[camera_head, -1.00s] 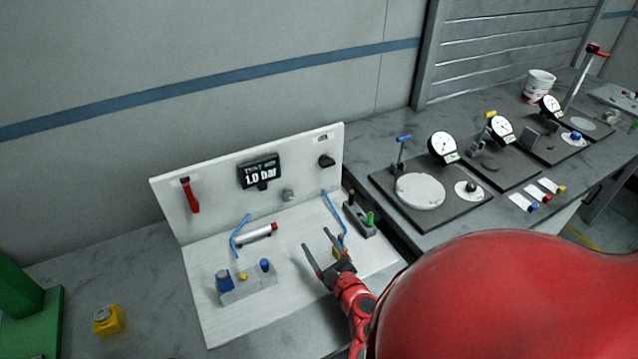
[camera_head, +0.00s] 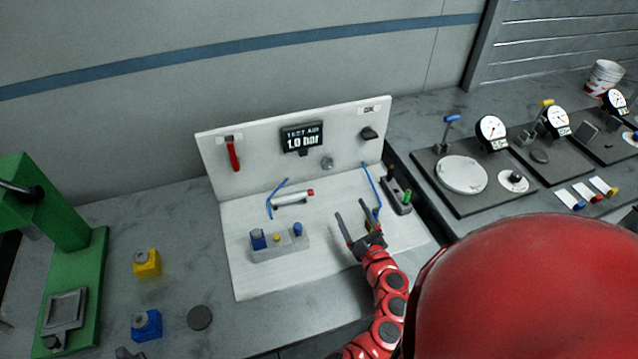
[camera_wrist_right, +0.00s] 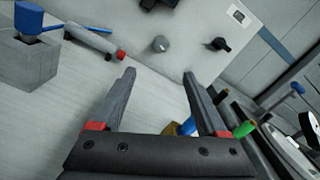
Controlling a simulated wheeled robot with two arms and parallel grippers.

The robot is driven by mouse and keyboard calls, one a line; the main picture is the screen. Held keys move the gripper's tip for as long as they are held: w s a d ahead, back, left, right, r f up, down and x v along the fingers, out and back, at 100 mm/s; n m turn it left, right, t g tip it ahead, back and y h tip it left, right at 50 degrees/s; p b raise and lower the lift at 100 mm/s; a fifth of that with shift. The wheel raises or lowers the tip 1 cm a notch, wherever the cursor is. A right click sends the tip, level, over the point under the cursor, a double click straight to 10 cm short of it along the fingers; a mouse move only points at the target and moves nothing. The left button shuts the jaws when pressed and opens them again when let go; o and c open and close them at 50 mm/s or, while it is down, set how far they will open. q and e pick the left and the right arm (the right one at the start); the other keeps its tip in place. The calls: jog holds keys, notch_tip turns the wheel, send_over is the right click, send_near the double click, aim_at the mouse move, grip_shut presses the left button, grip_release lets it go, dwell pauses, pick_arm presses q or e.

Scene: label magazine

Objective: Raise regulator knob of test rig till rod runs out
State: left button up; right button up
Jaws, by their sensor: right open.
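The test rig is a white base with an upright back panel (camera_head: 265,150). Its display (camera_head: 302,138) reads 1.0 bar. A small grey knob (camera_head: 327,163) sits on the panel below and right of the display, and a black knob (camera_head: 369,133) sits farther right; I cannot tell which is the regulator. A silver cylinder (camera_head: 291,199) with a red end lies on the base; no extended rod is visible. My right gripper (camera_head: 352,211) is open and empty above the base, in front of the panel. In the wrist view the grey knob (camera_wrist_right: 160,44) appears beyond the fingers. My left gripper is out of view.
A red handle (camera_head: 233,154) hangs at the panel's left. A grey block (camera_head: 279,245) with blue and yellow buttons stands on the base. A holder with a green peg (camera_head: 406,197) is close right of the gripper. A green press (camera_head: 75,265) stands left.

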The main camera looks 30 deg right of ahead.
jog(key=n+p, duration=0.2)
jog(key=n, duration=0.1)
jog(key=r+n+p, duration=0.1)
jog(key=p, duration=0.1)
jog(key=shift+w+a+n, duration=0.25)
jog(key=shift+w+n, duration=0.05)
jog(key=shift+w, duration=0.1)
jog(key=shift+s+d+f+n, duration=0.15)
jog(key=shift+d+n, duration=0.1)
jog(key=shift+n, duration=0.15)
jog(key=shift+d+f, duration=0.15)
jog(key=p, duration=0.2)
send_near(328, 167)
jog(key=shift+r, duration=0.2)
jog(key=x, duration=0.8)
jog(key=shift+f+b, duration=0.2)
jog(key=shift+b, duration=0.1)
jog(key=shift+w+d+r, duration=0.1)
jog(key=shift+w+r, duration=0.05)
jog(key=shift+w, duration=0.4)
grip_shut()
